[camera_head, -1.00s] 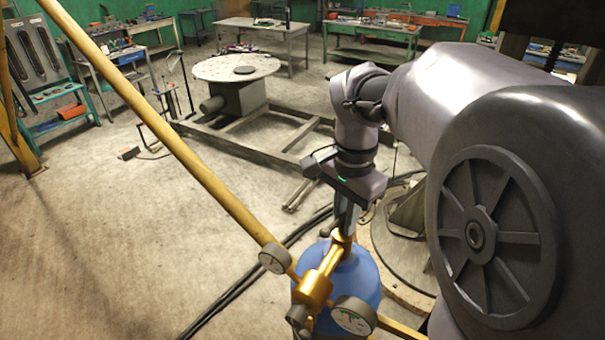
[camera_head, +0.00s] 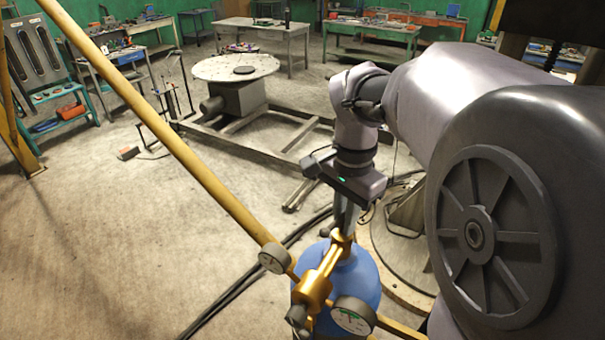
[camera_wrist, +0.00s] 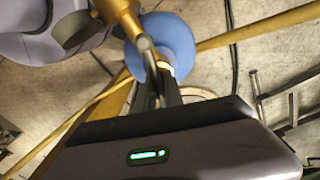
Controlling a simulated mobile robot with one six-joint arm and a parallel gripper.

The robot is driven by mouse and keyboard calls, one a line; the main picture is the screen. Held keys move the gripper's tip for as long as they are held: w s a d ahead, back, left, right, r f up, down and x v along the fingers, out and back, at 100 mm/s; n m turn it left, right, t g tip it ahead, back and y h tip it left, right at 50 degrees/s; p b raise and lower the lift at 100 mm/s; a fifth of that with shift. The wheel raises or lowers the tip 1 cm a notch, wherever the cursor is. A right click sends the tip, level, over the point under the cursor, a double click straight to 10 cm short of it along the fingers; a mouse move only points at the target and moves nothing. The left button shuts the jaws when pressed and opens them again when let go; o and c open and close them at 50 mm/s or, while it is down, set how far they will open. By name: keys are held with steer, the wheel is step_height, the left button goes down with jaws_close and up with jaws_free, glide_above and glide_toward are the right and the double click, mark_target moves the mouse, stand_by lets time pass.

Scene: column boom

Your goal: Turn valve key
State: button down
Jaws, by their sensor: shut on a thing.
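A blue gas cylinder (camera_head: 366,278) stands upright, with a brass valve and regulator (camera_head: 314,286) on its top. My gripper (camera_head: 343,229) points down at the top of the valve, with its fingers close together. It is shut on the valve key there, which the fingers mostly hide. The wrist view shows the fingers (camera_wrist: 159,88) meeting over the brass valve, with the blue cylinder (camera_wrist: 172,38) behind. I cannot make out the key's shape or angle.
Two round gauges, one left (camera_head: 274,257) and one right (camera_head: 353,315), sit close to the valve. A long yellow bar (camera_head: 170,136) slants across the left. Black cables (camera_head: 262,272) lie on the floor. A round turntable (camera_head: 236,69) stands behind, with open floor to the left.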

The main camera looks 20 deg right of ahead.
steer(key=c, duration=1.5)
jaws_free()
steer(key=shift+a, duration=0.1)
steer(key=shift+o, duration=0.2)
steer(key=shift+r, duration=0.1)
step_height(320, 180, up, 17)
steer(key=p, duration=0.3)
steer(key=shift+r+p, duration=0.15)
steer(key=shift+p, duration=0.2)
steer(key=shift+o, duration=0.3)
